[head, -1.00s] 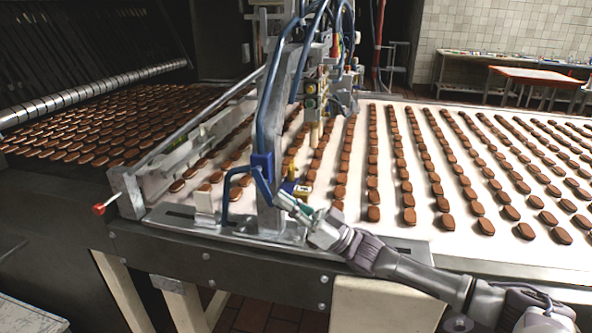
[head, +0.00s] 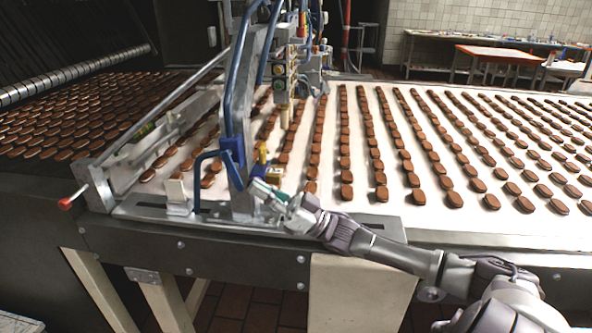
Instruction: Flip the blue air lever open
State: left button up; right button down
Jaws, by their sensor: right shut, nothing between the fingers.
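The blue air lever (head: 233,158) is a small blue handle on the grey upright post of the machine, low down near the front edge of the conveyor. Blue tubing runs close beside it. My right gripper (head: 262,191) is shut and empty, its tips just right of and below the lever's lower end, by the foot of the post. I cannot tell whether the fingertips touch the lever. My left gripper is out of view.
A white conveyor belt (head: 400,205) with rows of brown biscuits spreads behind and right of the post. A yellow fitting (head: 262,160) sits close above my right gripper. A red-tipped rod (head: 66,204) sticks out at left.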

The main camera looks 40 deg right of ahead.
jog(key=s+d, duration=0.7)
jog(key=s, duration=0.2)
jog(key=shift+d, duration=0.35)
jog(key=shift+r, duration=0.1)
